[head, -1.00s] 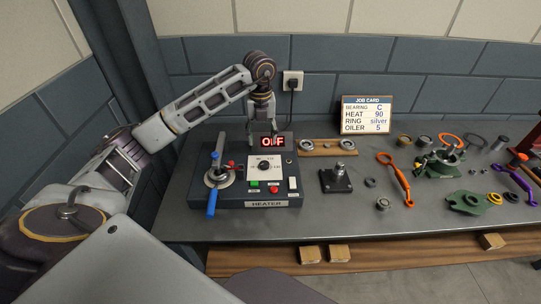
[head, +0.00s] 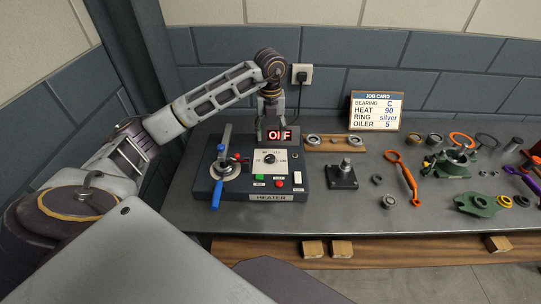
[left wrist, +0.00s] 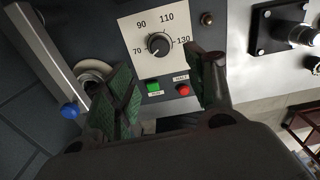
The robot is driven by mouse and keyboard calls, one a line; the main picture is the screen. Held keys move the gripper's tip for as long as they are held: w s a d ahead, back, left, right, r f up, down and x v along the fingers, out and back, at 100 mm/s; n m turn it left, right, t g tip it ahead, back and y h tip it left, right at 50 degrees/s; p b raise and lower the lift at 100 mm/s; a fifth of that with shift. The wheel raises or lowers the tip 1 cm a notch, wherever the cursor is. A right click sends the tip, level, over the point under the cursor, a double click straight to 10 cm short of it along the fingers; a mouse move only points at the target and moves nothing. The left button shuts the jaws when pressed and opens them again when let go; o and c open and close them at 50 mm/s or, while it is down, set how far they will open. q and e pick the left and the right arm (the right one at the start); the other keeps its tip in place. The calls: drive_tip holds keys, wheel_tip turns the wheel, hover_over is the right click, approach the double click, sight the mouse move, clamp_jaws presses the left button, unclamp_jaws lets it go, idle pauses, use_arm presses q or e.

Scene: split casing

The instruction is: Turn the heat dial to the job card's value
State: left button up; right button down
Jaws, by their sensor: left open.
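The heater (head: 249,197) is a dark box on the bench with a lit red display that seems to read OFF, partly covered by my left gripper. Its heat dial (head: 269,158) is a black knob on a white plate, marked 70, 90, 110 and 130 in the left wrist view (left wrist: 159,44). I cannot tell surely which mark the knob points to. The job card (head: 375,110) reads HEAT 90. My left gripper (head: 271,130) is open above the heater's back. In the left wrist view its fingers (left wrist: 163,78) are spread, with the dial beyond the gap, apparently untouched.
The heater carries a blue-handled lever (head: 216,193), a green button (head: 259,178) and a red button (head: 279,182). A black block with a post (head: 342,175) stands to its right. Rings, an orange wrench (head: 404,178) and green parts lie farther right. The bench front is clear.

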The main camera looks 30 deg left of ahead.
sight(270, 157)
use_arm(q)
drive_tip(key=shift+f+p, duration=0.75)
drive_tip(key=shift+f, duration=5.2)
drive_tip(key=shift+c, duration=0.4)
drive_tip(key=c, duration=1)
